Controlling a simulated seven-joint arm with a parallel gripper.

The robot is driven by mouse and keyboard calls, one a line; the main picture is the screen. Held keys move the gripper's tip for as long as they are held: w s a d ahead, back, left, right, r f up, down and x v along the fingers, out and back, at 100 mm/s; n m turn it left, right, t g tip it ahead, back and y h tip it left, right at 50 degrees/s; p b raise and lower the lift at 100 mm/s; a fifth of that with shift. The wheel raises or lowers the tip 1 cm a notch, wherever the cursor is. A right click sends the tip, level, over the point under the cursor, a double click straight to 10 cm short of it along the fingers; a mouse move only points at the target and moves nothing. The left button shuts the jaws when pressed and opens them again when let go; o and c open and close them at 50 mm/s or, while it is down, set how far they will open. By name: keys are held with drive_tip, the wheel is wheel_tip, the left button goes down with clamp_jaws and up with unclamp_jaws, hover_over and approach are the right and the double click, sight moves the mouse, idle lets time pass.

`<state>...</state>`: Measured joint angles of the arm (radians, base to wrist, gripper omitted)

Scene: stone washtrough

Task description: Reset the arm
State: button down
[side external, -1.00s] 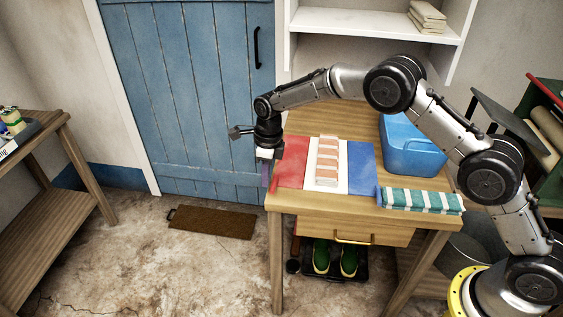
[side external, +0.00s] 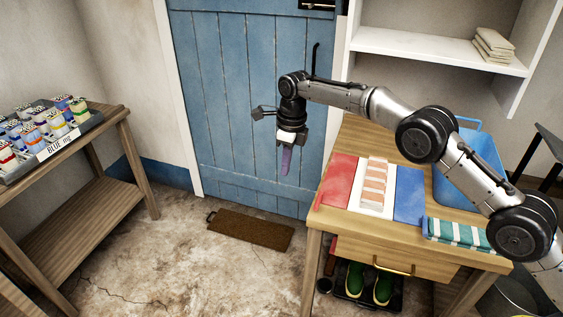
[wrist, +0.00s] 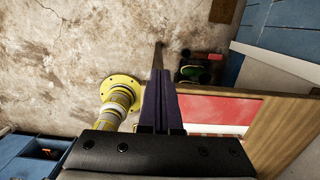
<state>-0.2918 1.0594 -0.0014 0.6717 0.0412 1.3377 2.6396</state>
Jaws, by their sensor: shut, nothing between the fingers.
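My gripper (side external: 286,162) hangs from my arm with its purple fingers pointing down, in front of the blue door and left of the wooden table (side external: 330,212). In the wrist view the two fingers (wrist: 160,100) lie side by side, shut, with nothing between them. In the side view my gripper is clear of the table and of the red panel (side external: 339,180) on it. The wrist view also shows the red panel (wrist: 215,108) to the right of the fingers.
The table bears a white panel with pinkish blocks (side external: 374,185), a blue panel (side external: 409,195), a striped cloth (side external: 460,234) and a blue bin (side external: 478,165). A crate of several small containers (side external: 60,145) stands on the left bench. Open floor and a brown mat (side external: 250,230) lie between.

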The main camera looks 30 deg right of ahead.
drive_tip(key=shift+w+a+r, duration=0.3)
drive_tip(key=shift+w+a, duration=0.1)
drive_tip(key=shift+a, duration=0.05)
